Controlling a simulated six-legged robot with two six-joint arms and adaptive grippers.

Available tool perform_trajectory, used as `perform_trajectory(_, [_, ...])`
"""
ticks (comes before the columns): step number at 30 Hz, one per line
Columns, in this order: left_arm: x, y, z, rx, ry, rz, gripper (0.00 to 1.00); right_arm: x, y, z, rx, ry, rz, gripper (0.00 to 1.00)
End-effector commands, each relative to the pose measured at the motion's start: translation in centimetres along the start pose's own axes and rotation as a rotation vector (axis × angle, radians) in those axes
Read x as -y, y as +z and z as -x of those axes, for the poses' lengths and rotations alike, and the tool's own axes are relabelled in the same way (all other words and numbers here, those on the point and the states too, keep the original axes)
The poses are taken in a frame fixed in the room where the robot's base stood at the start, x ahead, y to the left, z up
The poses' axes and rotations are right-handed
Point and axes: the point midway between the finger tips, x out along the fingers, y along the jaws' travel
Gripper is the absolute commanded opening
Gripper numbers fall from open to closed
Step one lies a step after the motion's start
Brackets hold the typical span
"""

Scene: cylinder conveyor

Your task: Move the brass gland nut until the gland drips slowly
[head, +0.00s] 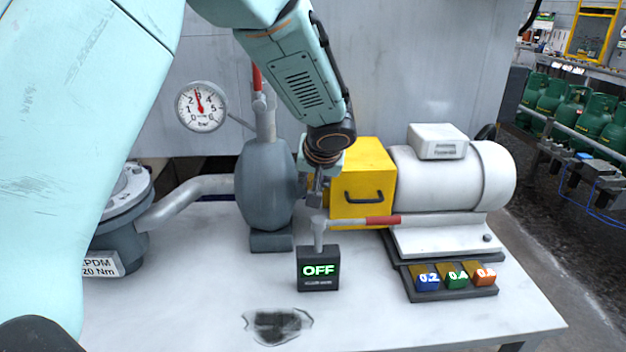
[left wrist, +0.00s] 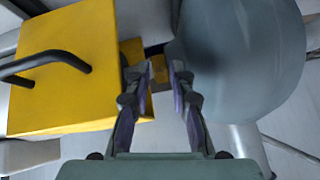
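My left gripper (head: 317,186) reaches down into the gap between the grey pump body (head: 268,185) and the yellow guard box (head: 362,180). In the left wrist view its two fingers (left wrist: 162,68) are apart. A small brass-coloured part (left wrist: 160,75), likely the gland nut, shows between and beyond the fingertips; I cannot tell whether they touch it. The nut is hidden in the head view. A wet patch with a dark centre (head: 278,325) lies on the table front. My right gripper is not in view.
A red-handled lever (head: 365,221) stands by the OFF display (head: 318,268). A pressure gauge (head: 201,106) is at the left. A white motor (head: 470,178) and blocks marked 0.2 (head: 427,279), 0.4 (head: 456,276) and 0.6 (head: 484,275) are right. The front table is mostly clear.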

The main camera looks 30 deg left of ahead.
Motion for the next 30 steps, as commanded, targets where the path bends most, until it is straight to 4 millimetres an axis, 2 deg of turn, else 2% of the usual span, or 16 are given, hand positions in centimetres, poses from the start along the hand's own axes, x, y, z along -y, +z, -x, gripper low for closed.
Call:
perform_trajectory(8, [0.0, 0.0, 0.9, -0.003, 0.001, 0.000, 0.22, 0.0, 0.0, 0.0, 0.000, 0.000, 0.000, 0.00])
perform_trajectory(21, [0.1, 0.0, 8.7, -0.006, -0.001, 0.000, 0.22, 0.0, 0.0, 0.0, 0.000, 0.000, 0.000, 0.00])
perform_trajectory(25, [0.1, 0.0, 10.5, -0.005, -0.001, 0.000, 0.22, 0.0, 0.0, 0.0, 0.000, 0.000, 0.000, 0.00])
perform_trajectory(30, [0.1, 0.1, 11.8, -0.002, 0.000, -0.001, 0.22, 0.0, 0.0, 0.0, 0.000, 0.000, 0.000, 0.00])
